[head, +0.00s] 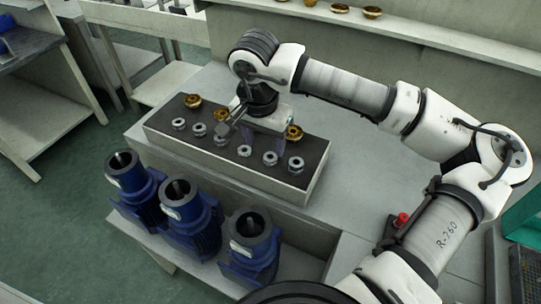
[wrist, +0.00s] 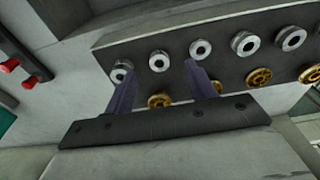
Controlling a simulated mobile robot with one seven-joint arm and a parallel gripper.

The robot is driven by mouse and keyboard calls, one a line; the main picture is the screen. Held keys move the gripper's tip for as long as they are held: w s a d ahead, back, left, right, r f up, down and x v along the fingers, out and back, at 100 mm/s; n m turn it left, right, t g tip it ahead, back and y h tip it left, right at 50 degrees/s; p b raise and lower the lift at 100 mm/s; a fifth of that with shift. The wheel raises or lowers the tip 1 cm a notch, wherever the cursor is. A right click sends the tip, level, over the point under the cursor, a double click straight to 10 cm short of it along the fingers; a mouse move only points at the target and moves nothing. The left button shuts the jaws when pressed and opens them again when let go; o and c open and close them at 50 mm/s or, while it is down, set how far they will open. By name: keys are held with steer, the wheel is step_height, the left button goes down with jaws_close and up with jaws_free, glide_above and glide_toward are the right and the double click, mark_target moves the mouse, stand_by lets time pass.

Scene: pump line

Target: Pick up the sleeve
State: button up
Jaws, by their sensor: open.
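Several silver ring-shaped sleeves stand in a row on the dark top of a long grey block (head: 230,180); the frames do not show which one is meant. One sleeve (wrist: 159,61) lies between and just beyond my fingertips in the wrist view, with no visible contact. Another sleeve (wrist: 121,71) is partly covered by my left finger. A third sleeve (wrist: 200,49) is just beyond the right fingertip. My gripper (wrist: 158,70) is open and empty. In the head view my gripper (head: 264,139) hangs over the block, hiding part of its top behind the row.
Gold rings, including one at the block's back left (head: 193,101) and one at the right (head: 294,132), share the block. Blue motors (head: 188,215) stand in front. A red button (head: 402,219) is at the right. Bare bench (head: 350,165) lies right of the block.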

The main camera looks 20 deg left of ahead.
mark_target(270, 152)
steer(key=shift+w+d+f+p, duration=0.1)
steer(key=shift+w+f+p, duration=0.25)
steer(key=shift+f, duration=0.6)
steer(key=shift+w+d+f+p, duration=0.15)
steer(key=shift+w+f+p, duration=0.15)
steer(key=shift+f, duration=0.6)
steer(key=shift+w+d+f+p, duration=0.1)
steer(key=shift+w+f+p, duration=0.2)
steer(key=shift+f, duration=0.65)
steer(key=c, duration=1.1)
steer(key=shift+r, duration=0.1)
